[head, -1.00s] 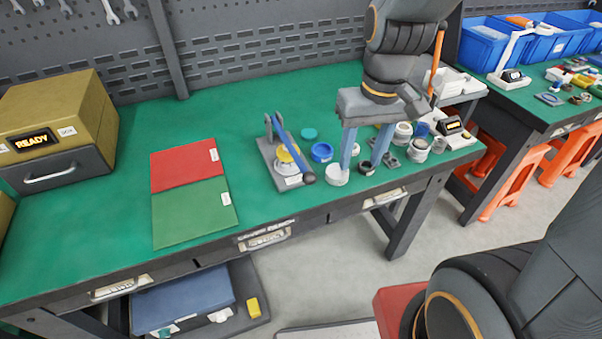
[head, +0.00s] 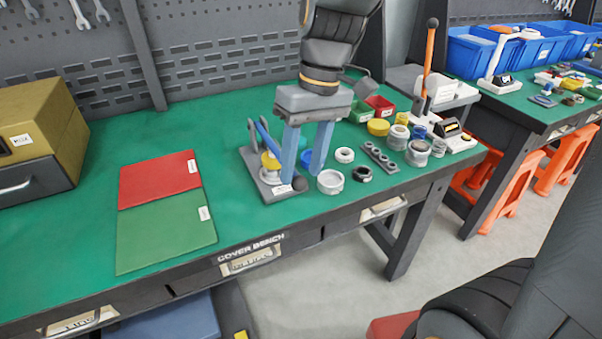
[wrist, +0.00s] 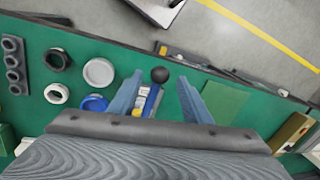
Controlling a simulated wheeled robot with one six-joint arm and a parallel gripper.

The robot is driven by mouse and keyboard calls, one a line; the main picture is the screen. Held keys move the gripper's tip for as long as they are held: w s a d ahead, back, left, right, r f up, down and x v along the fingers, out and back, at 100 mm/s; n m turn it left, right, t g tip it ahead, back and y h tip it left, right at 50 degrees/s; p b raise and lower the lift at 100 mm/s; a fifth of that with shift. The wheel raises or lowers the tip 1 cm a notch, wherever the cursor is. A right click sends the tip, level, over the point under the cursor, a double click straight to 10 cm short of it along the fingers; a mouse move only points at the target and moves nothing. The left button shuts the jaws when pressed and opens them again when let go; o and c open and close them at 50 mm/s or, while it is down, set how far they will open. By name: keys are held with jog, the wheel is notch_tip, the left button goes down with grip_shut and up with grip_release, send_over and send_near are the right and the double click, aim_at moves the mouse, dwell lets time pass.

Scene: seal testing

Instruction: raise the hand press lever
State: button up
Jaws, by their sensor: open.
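The hand press (head: 262,182) has a grey base on the green bench, with a yellow piece (head: 270,160) on it. Its blue lever (head: 264,138) slopes down toward the bench front and ends in a black ball knob (head: 300,184). My gripper (head: 302,174) is open, fingers pointing down, just right of the press; its near finger hides part of the lever. In the wrist view the black knob (wrist: 160,74) shows between the tips of my open gripper (wrist: 161,78), apart from both. I cannot tell the height gap.
White rings (head: 330,182), a grey holed block (head: 380,158) and several jars stand close right. A raised orange lever (head: 428,60) stands farther right. Red (head: 158,178) and green (head: 165,228) mats lie left, with free bench around them.

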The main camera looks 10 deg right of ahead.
jog(key=shift+x, duration=1.15)
grip_shut()
